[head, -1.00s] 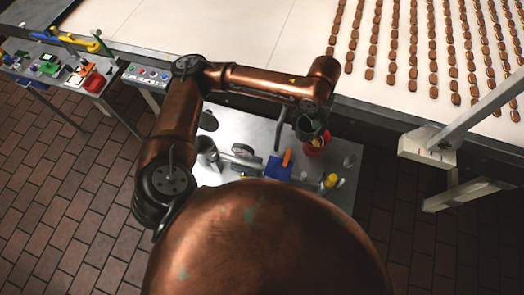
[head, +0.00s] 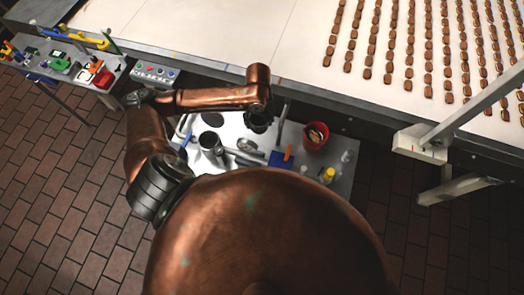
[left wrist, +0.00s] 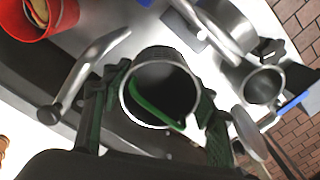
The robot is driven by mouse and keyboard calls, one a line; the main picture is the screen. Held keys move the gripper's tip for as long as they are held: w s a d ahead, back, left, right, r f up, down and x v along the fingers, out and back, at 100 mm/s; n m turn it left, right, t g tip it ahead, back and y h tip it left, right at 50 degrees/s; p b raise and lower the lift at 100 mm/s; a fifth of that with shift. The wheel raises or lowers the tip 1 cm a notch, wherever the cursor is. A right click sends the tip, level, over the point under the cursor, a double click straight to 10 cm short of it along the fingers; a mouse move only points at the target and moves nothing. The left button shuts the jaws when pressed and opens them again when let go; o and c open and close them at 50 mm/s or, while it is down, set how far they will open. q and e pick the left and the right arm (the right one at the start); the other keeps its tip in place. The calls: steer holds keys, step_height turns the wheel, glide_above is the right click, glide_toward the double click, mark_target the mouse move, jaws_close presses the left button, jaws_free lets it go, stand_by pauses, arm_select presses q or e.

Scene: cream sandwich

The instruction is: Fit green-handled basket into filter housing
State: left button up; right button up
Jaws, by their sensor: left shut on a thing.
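My left gripper (head: 257,120) hangs above the steel bench in the head view. In the left wrist view its dark green fingers (left wrist: 153,105) are shut around a round metal basket (left wrist: 160,78). A green strip, apparently its handle, shows inside the basket's rim. In the head view the basket is too dark and small to make out. An open metal cylinder (head: 210,141), which looks like the filter housing, stands on the bench left of the gripper. It also seems to show at the right of the left wrist view (left wrist: 262,86), apart from the basket. My right gripper is not in view.
A red bucket (head: 316,136) with brown items stands right of the gripper. A blue block (head: 281,160) with an orange piece and a yellow-capped bottle (head: 328,175) are nearer. The cream conveyor (head: 200,35) runs behind. A side table (head: 45,62) stands far left.

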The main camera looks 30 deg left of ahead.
arm_select(q)
steer(key=f+b, duration=0.2)
steer(key=f, duration=0.2)
steer(key=f+b, duration=0.2)
steer(key=f, duration=0.3)
steer(key=a+f+b, duration=0.1)
steer(key=f+b, duration=0.2)
steer(key=f, duration=0.2)
steer(key=shift+s+f, duration=0.15)
steer(key=shift+s, duration=0.05)
step_height(320, 180, down, 4)
steer(key=shift+f+b, duration=0.1)
steer(key=shift+b, duration=0.2)
steer(key=shift+d, duration=0.1)
steer(key=o, duration=0.9)
steer(key=shift+f, duration=0.1)
steer(key=shift+o, duration=0.2)
